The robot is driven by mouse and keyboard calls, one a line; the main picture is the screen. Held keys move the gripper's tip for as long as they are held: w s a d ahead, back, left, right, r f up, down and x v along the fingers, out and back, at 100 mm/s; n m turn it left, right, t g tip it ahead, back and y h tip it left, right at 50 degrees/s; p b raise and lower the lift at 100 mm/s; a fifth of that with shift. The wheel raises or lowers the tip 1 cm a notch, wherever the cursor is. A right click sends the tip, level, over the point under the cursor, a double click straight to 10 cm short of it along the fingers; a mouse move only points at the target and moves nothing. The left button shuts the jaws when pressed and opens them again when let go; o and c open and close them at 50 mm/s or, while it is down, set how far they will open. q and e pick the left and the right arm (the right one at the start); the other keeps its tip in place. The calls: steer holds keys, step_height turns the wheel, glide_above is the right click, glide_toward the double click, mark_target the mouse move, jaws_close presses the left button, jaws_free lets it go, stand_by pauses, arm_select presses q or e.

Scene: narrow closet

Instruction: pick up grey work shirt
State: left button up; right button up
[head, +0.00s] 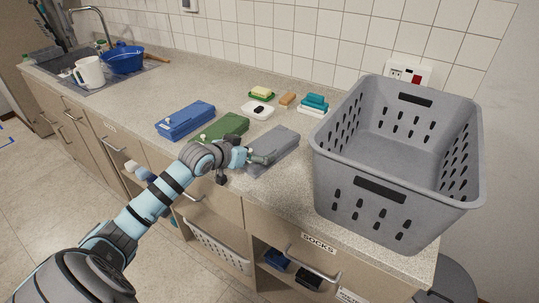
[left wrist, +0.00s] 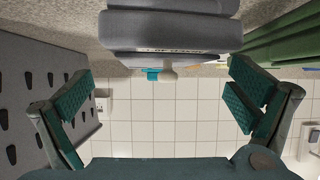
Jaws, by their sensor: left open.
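The grey work shirt (head: 278,146) lies folded flat on the counter, between a green folded garment and the grey basket. In the left wrist view the shirt (left wrist: 170,32) shows at the top middle as a thick folded grey bundle with a small label on its edge. My left gripper (head: 247,164) is at the shirt's near left end in the head view. In the left wrist view its green-padded fingers (left wrist: 160,82) are spread wide, with nothing between them; the shirt is ahead, between the finger lines. My right gripper is not in view.
A green folded garment (head: 223,128) and a blue one (head: 185,120) lie to the left. A large grey perforated basket (head: 382,190) stands close on the right. Soap dishes (head: 257,109) and sponges (head: 314,103) sit behind. Open drawers (head: 290,272) are below the counter edge.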

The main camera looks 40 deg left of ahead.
mark_target(264, 145)
arm_select(q)
steer(key=x, duration=0.4)
steer(key=r+b+x, duration=0.1)
steer(key=x, duration=0.2)
steer(key=shift+w+d, duration=0.25)
steer(key=shift+w, duration=0.05)
steer(key=shift+s, duration=0.15)
steer(key=c, duration=1.2)
